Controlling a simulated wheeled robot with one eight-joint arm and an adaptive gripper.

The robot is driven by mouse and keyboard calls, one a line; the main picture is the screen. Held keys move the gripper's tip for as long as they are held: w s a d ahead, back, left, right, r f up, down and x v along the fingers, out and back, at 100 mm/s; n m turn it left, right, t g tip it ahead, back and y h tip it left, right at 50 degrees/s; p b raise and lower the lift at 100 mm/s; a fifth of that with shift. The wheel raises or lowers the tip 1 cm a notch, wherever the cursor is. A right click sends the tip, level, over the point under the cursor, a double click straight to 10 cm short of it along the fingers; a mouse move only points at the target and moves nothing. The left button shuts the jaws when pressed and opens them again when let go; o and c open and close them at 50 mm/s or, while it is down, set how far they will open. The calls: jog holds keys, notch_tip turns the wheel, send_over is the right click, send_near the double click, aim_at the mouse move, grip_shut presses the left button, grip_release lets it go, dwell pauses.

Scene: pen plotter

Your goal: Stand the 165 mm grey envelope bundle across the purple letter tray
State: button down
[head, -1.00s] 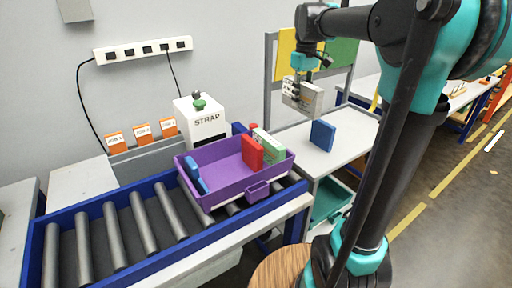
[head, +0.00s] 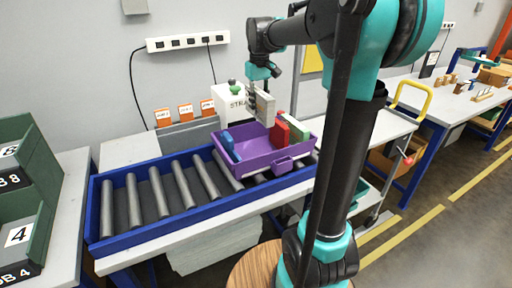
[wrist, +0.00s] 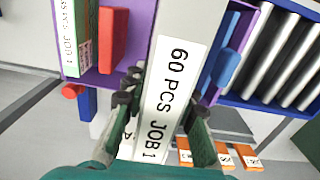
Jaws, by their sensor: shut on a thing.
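The purple letter tray (head: 255,167) sits on the roller conveyor, with blue, red and green-white bundles standing in it. My gripper (head: 254,92) is over the tray's back part, shut on the grey envelope bundle (head: 264,106). The bundle is upright, its lower end near or in the tray; I cannot tell whether it touches the floor. In the wrist view my gripper (wrist: 158,105) grips the grey bundle (wrist: 172,75), whose white label reads "60 PCS JOB 1". The red bundle (wrist: 112,38) and green-white bundle (wrist: 76,35) are left of it, the blue bundle (wrist: 228,62) right.
The roller conveyor (head: 155,195) has free rollers left of the tray. A white strapping machine (head: 226,101) with a green knob stands behind it. Orange job tags (head: 185,111) line the back. Green numbered bins (head: 22,190) stand at the far left.

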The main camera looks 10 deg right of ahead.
aim_at(259, 114)
notch_tip(259, 114, down, 16)
jog(key=shift+r, duration=0.1)
dwell(0.4)
jog(key=c, duration=1.2)
grip_release()
notch_tip(259, 114, up, 12)
